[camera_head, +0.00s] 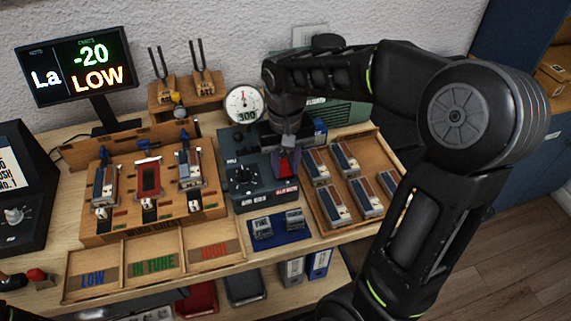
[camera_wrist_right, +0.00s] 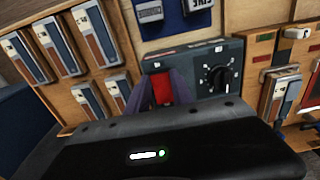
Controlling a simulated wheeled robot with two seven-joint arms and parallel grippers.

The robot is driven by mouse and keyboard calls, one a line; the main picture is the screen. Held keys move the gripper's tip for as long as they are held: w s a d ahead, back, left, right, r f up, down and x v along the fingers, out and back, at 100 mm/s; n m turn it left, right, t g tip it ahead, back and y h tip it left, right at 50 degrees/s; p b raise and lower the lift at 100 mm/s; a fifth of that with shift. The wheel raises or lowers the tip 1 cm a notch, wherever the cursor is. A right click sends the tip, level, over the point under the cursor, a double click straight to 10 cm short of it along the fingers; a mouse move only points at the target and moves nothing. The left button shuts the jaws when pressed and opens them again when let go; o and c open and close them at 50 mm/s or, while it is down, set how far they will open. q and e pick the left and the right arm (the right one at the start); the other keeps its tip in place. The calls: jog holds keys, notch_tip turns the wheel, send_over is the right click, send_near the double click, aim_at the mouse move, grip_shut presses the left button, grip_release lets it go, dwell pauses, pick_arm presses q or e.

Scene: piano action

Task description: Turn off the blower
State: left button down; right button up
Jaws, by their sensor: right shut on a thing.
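The blower unit (camera_head: 240,200) is a dark grey-green box in the middle of the bench, with a round black knob (camera_head: 243,176) on its left side. In the right wrist view the box (camera_wrist_right: 205,60) shows the knob (camera_wrist_right: 217,75) and a red switch (camera_wrist_right: 161,88) on its top. My right gripper (camera_head: 286,160) reaches down over the right part of the box. Its fingers (camera_wrist_right: 166,92) stand on either side of the red switch and are shut on it. The switch's position is hard to tell.
A wooden rack (camera_head: 150,222) with several reed pieces stands left of the box. A wooden tray (camera_head: 340,234) of similar pieces stands close on its right. A round gauge (camera_head: 244,104) reads 300. A screen (camera_head: 75,70) reads La, -20, LOW. A blue mat (camera_head: 282,238) lies in front.

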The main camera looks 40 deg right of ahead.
grip_shut()
jog(key=g+p, duration=0.1)
jog(key=p, duration=0.1)
jog(key=r+p, duration=0.1)
jog(key=p, duration=0.1)
jog(key=shift+w+d+g+y, duration=0.1)
jog(key=shift+w+g+y, duration=0.2)
jog(key=shift+g, duration=0.1)
jog(key=shift+w+f+g+p, duration=0.15)
jog(key=shift+g+p, duration=0.25)
jog(key=shift+p, duration=0.35)
jog(key=shift+f, duration=0.15)
jog(key=o, duration=1)
grip_release()
jog(key=shift+o, duration=0.2)
